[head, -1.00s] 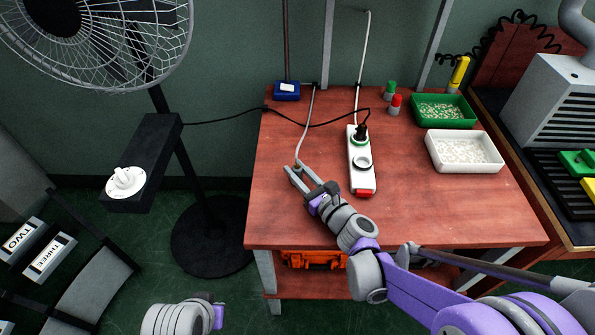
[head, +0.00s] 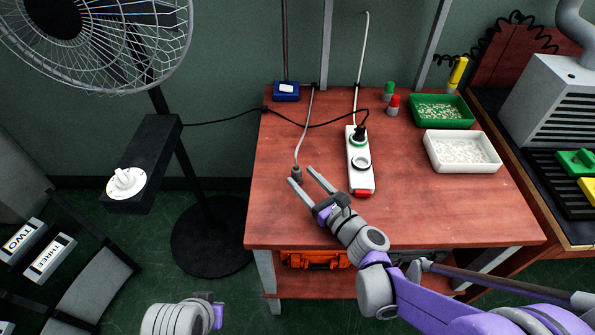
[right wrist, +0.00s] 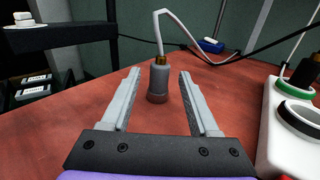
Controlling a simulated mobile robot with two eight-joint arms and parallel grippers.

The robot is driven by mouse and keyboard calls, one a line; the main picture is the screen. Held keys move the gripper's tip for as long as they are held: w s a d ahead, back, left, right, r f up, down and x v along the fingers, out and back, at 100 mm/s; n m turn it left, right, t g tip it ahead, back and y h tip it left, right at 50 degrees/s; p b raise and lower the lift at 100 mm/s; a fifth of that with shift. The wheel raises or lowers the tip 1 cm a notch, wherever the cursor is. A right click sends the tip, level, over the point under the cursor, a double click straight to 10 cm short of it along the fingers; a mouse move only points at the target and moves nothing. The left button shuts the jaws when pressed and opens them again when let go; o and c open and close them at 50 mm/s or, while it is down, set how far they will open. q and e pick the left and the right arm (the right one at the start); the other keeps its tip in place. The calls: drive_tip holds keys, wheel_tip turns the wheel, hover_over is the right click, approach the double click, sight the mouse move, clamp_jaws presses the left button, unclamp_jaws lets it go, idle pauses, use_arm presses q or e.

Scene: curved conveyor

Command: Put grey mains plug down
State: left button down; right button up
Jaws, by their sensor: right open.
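The grey mains plug (head: 297,174) stands on the red wooden table (head: 290,220), its pale cord rising from its top. It also shows in the right wrist view (right wrist: 158,80), upright on the table, just beyond and between the fingertips. My right gripper (head: 301,175) is open and empty, with its fingers pointing at the plug; its jaws also show in the right wrist view (right wrist: 158,75). My left gripper (head: 212,312) is only partly in view at the bottom of the head view; its fingers cannot be made out.
A white power strip (head: 360,177) lies right of the plug, with a black plug (head: 360,132) in its far socket. A blue box (head: 286,91) is at the back. A green tray (head: 443,124) and white tray (head: 463,166) stand right.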

drive_tip(key=v, duration=0.8)
drive_tip(key=shift+s+d+p, duration=0.15)
drive_tip(key=shift+s+p, duration=0.05)
drive_tip(key=shift+p, duration=0.1)
